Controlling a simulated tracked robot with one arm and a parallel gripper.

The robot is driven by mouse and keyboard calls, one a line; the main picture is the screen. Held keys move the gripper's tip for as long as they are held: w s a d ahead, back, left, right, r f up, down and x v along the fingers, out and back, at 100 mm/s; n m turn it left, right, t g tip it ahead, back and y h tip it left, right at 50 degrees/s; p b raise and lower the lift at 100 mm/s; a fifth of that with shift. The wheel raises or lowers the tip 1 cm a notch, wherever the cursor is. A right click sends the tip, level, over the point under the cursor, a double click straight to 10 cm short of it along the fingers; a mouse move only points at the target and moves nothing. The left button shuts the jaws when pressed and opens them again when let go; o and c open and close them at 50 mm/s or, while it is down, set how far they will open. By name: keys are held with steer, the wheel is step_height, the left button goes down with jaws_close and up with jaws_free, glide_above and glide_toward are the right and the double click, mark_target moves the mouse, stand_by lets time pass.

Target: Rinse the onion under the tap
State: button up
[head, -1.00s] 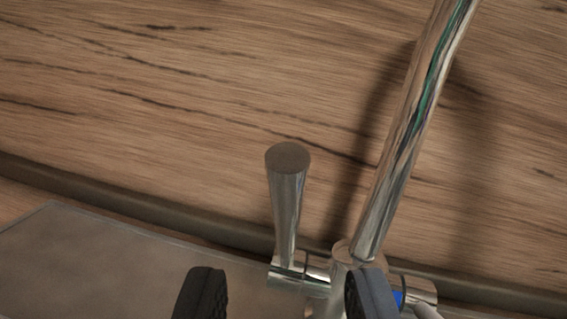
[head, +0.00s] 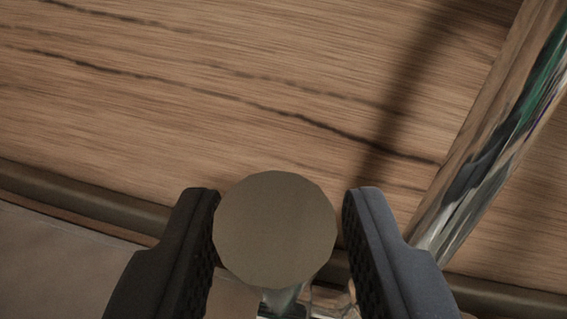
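The tap's lever handle (head: 275,230) shows its round end in the head view, low and near the middle. My gripper (head: 281,215) is open, with one dark finger on each side of the handle end. A small gap shows at the right finger; at the left finger the gap is too narrow to tell if it touches. The tap's chrome spout pipe (head: 497,140) rises slanting at the right, beyond my right finger. The tap's base is mostly hidden behind the handle and fingers. No onion is in view.
The oak splashback (head: 230,90) fills the background. A dark trim strip (head: 90,203) runs along its foot. A grey surface (head: 50,265) lies at lower left. The spout pipe stands close to the right of my gripper.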

steer(key=shift+w+a+f, duration=0.1)
steer(key=shift+w+f, duration=0.1)
steer(key=shift+w+r, duration=0.1)
steer(key=shift+w, duration=0.35)
steer(key=shift+w+a, duration=0.1)
steer(key=shift+w, duration=0.25)
steer(key=shift+w, duration=0.15)
